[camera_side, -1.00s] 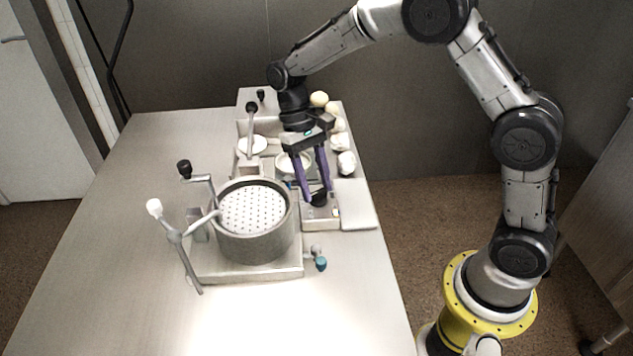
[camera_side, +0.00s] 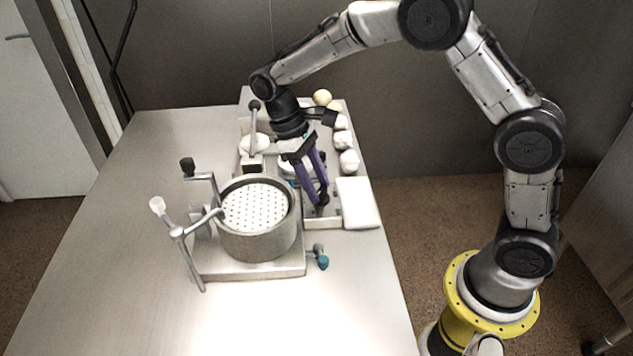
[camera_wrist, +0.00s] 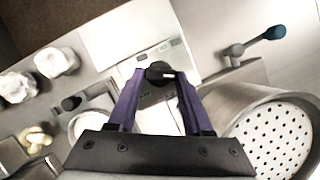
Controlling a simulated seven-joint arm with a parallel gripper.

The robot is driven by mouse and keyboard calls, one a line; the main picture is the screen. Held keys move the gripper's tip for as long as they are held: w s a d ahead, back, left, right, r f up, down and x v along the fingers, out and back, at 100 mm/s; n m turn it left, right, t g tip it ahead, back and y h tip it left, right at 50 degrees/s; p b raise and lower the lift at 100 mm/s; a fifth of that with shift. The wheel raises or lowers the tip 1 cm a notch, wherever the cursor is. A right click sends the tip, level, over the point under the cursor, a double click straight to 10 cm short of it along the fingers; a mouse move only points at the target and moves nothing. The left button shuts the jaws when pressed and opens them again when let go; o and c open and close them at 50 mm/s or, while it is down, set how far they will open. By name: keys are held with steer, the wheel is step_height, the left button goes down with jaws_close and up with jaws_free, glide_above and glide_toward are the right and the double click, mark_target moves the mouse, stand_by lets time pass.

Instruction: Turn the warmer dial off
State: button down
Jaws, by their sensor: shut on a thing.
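The warmer dial (camera_wrist: 160,72) is a small black knob with a pale mark on its face, on the light control panel (camera_wrist: 168,48). In the side view, the dial (camera_side: 322,198) is dark and partly hidden by the fingers. My gripper (camera_side: 319,198) has two purple fingers, leaning so that its wrist is up and to the left of the tips. In the wrist view, my gripper (camera_wrist: 160,80) has a finger on each side of the knob and is shut on it. The small panel markings are too blurred to read.
A round steamer pot (camera_side: 257,240) with a perforated white plate stands close to the left, with cranked handles beside it. A teal-tipped valve (camera_side: 322,262) sticks out in front. A pale slab (camera_side: 357,203) lies right of the panel.

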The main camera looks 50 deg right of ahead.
steer(key=shift+r, duration=0.1)
steer(key=shift+c, duration=1.6)
jaws_free()
steer(key=v, duration=1.3)
steer(key=shift+r, duration=0.35)
steer(key=shift+w, duration=0.1)
